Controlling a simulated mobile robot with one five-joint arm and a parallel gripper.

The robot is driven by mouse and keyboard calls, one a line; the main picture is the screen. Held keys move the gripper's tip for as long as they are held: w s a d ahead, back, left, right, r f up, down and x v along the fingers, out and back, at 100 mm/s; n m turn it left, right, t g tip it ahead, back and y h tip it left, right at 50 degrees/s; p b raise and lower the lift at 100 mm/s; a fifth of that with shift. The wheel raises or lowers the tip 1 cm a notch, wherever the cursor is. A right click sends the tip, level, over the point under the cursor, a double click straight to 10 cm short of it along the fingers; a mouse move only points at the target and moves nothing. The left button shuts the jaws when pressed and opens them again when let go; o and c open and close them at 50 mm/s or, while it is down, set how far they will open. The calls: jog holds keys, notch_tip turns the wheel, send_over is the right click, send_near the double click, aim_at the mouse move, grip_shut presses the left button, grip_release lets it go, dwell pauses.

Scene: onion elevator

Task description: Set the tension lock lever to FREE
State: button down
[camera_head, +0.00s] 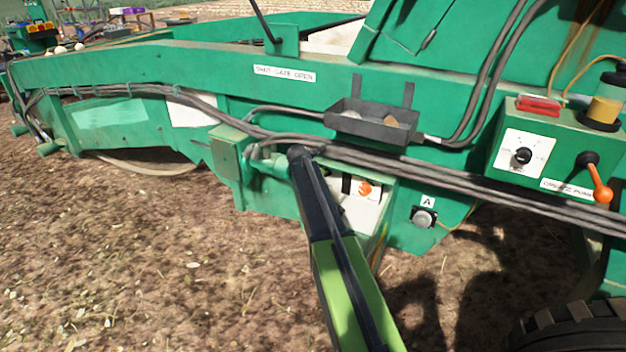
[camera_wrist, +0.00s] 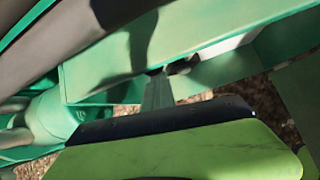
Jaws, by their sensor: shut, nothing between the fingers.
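No label naming the tension lock lever can be read. A white panel (camera_head: 352,212) on the green machine (camera_head: 205,65) carries a small orange part (camera_head: 364,188) and dark marks; my arm covers its left side, and I cannot tell whether this is the lever. My arm crosses the head view from the bottom centre, its dark end overlapping the hoses left of that panel; the fingers cannot be made out there. In the wrist view my gripper (camera_wrist: 156,80) is a narrow grey shape, shut and empty, beside a green machine edge. Contact cannot be judged.
Dark hoses (camera_head: 460,172) run along the machine. A grey tray (camera_head: 371,126) sits above the panel. At the right are a dial panel (camera_head: 523,154), an orange-handled lever (camera_head: 600,188) and a jar (camera_head: 606,100). A tyre (camera_head: 575,330) stands lower right. Open soil lies left.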

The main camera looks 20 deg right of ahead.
jog(key=shift+w+r, duration=0.25)
jog(key=shift+r, duration=0.25)
jog(key=shift+a+f, duration=0.1)
jog(key=shift+a, duration=0.05)
notch_tip(320, 180, down, 4)
jog(key=s+a+b, duration=0.1)
jog(key=a+b, duration=0.1)
jog(key=b, duration=0.2)
jog(key=p+v, duration=0.8)
jog(key=v, duration=0.2)
jog(key=shift+r+p, duration=0.4)
jog(key=shift+r, duration=0.15)
